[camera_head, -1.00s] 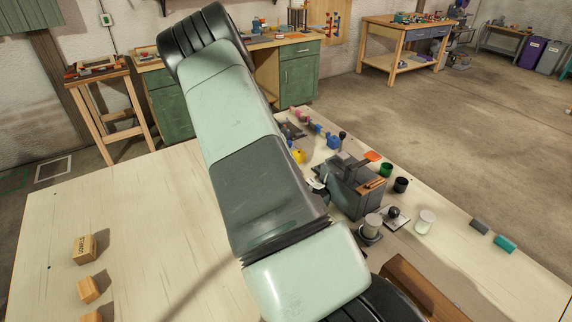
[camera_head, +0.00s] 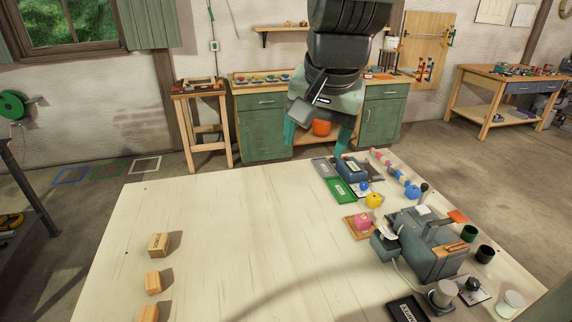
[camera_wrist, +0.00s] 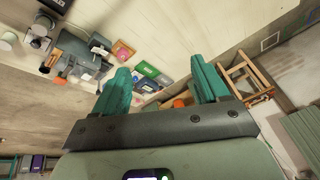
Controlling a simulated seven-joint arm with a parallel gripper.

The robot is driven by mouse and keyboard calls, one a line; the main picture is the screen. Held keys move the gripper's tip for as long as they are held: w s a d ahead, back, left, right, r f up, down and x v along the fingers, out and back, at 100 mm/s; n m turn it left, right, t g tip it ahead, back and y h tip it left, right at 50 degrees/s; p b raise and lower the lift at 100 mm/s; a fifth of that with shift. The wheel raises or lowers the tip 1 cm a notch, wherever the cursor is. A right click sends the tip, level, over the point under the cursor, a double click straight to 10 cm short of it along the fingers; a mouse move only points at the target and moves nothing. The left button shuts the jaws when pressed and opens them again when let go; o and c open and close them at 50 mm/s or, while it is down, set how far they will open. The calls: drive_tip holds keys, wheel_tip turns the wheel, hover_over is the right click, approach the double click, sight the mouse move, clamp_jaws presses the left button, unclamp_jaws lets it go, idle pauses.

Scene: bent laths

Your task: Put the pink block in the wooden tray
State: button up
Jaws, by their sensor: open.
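A small pink block (camera_head: 362,220) is on the right half of the light wooden table, at the left of the grey machine. It appears to rest on a flat brown wooden piece (camera_head: 350,229); I cannot tell whether this is the wooden tray. Pink also shows small in the wrist view (camera_wrist: 122,54). My gripper (camera_head: 317,140) is open and empty, with its teal fingers spread beyond the table's far edge in the head view, well apart from the pink block. In the wrist view my fingers (camera_wrist: 160,68) stand wide apart with nothing between them.
A grey machine (camera_head: 430,245) stands right of the pink block. Green and grey boxes (camera_head: 341,191), a yellow piece (camera_head: 374,200) and dark cups (camera_head: 485,254) are around it. Wooden blocks (camera_head: 158,244) line the left. The table's middle is clear.

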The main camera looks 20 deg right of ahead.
drive_tip(key=s+a+n, duration=0.2)
drive_tip(key=s+n, duration=0.1)
drive_tip(key=s, duration=0.4)
drive_tip(key=s+a+r+n+t, duration=0.1)
drive_tip(key=s+a+n, duration=0.2)
drive_tip(key=s, duration=0.4)
drive_tip(key=shift+n, duration=0.3)
drive_tip(key=shift+s+a, duration=0.1)
